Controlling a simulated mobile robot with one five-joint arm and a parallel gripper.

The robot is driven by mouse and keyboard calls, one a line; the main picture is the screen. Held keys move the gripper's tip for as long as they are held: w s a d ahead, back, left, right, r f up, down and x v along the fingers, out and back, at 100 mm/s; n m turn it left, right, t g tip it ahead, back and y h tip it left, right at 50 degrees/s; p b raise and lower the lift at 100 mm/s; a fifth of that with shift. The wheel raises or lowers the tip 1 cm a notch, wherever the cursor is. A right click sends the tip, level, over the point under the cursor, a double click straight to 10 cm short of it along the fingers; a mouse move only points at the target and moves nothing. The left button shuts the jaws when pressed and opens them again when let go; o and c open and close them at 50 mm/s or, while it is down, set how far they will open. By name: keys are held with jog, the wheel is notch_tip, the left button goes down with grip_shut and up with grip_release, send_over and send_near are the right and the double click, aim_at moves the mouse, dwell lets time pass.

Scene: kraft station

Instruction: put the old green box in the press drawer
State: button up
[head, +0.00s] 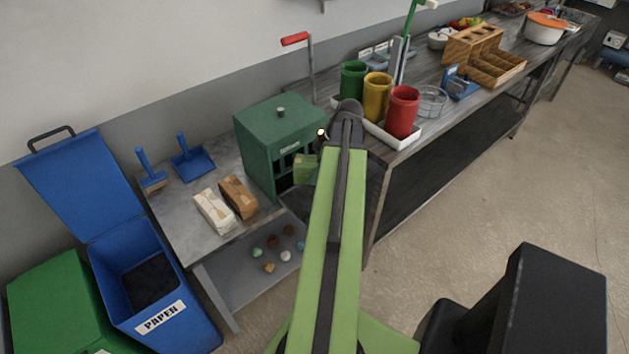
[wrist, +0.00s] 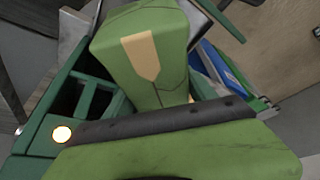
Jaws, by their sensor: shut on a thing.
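The old green box (wrist: 140,50), with a tan label strip, is held in my gripper (wrist: 165,118) in the wrist view. The box also shows in the head view (head: 304,169), just left of my arm and in front of the dark green press (head: 272,140). My gripper is shut on the box; the arm hides the gripper in the head view. In the wrist view, part of the press (wrist: 92,92) with dark openings lies left of and behind the box. The head view does not clearly show how far the press drawer is open.
Two wrapped packs (head: 213,211) lie left of the press, with a blue dustpan (head: 192,160) behind. Red, yellow and green cups (head: 402,112) stand close right of my arm. A blue paper bin (head: 150,275) stands open at the left. Small balls lie on the lower shelf (head: 240,272).

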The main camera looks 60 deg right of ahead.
jog(key=shift+s+f+b, duration=0.1)
jog(key=shift+f+b, duration=1.65)
jog(key=shift+f, duration=0.45)
notch_tip(320, 180, down, 7)
jog(key=b, duration=0.6)
jog(key=shift+r+b, duration=0.15)
jog(key=shift+b, duration=0.2)
jog(key=shift+f+b, duration=0.6)
jog(key=o, duration=1.6)
jog(key=p+v, duration=1.6)
jog(key=v, duration=0.1)
jog(key=shift+s+r, duration=0.1)
jog(key=shift+r, duration=0.2)
